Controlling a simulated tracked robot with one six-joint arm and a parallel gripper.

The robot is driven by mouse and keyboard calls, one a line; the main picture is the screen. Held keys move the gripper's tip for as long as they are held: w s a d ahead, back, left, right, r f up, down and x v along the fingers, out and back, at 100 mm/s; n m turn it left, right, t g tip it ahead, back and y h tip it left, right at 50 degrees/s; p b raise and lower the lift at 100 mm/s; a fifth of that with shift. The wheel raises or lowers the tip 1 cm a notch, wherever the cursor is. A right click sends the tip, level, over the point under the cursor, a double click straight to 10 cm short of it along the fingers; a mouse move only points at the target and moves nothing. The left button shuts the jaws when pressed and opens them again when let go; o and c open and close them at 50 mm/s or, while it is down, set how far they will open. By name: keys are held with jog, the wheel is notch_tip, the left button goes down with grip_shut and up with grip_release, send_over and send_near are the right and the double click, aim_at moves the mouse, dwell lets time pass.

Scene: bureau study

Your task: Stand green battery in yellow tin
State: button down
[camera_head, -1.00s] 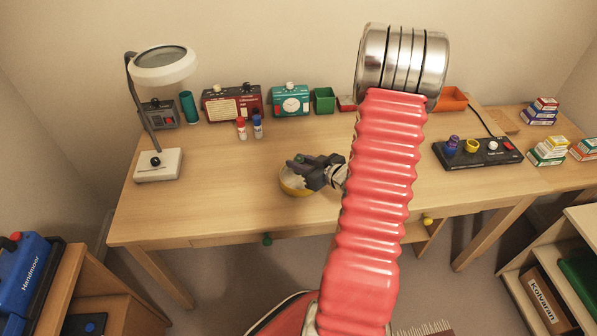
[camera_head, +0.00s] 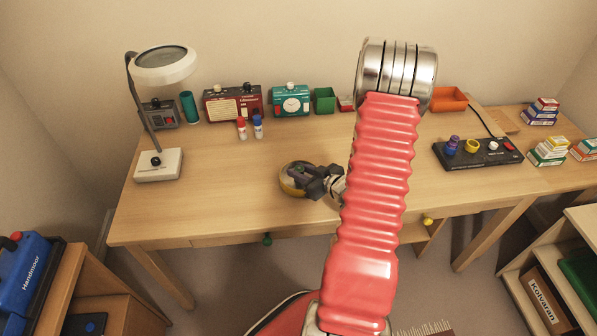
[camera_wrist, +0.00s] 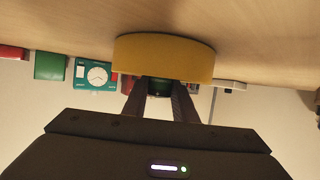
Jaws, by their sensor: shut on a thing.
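The yellow tin (camera_head: 285,188) stands on the desk near its front middle. It also shows large in the upside-down wrist view (camera_wrist: 165,58). My gripper (camera_head: 303,174) is at the tin, its fingers over the opening. In the wrist view, my fingers (camera_wrist: 160,90) are shut on the dark green battery (camera_wrist: 159,86), beside the tin's rim. Only a short end of the battery shows between the fingers. The rest is hidden by the tin's wall, so I cannot see whether it touches the bottom.
A magnifier lamp (camera_head: 158,165) stands at the left. Red and blue small bottles (camera_head: 242,128), a teal cylinder (camera_head: 189,107), radios and a green box (camera_head: 324,100) line the back. A black control panel (camera_head: 478,153) lies at the right. The desk around the tin is clear.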

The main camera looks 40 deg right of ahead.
jog(key=c, duration=1.4)
grip_release()
jog(key=shift+f, duration=0.1)
jog(key=shift+c, duration=0.2)
jog(key=v, duration=1.2)
jog(key=shift+r, duration=0.2)
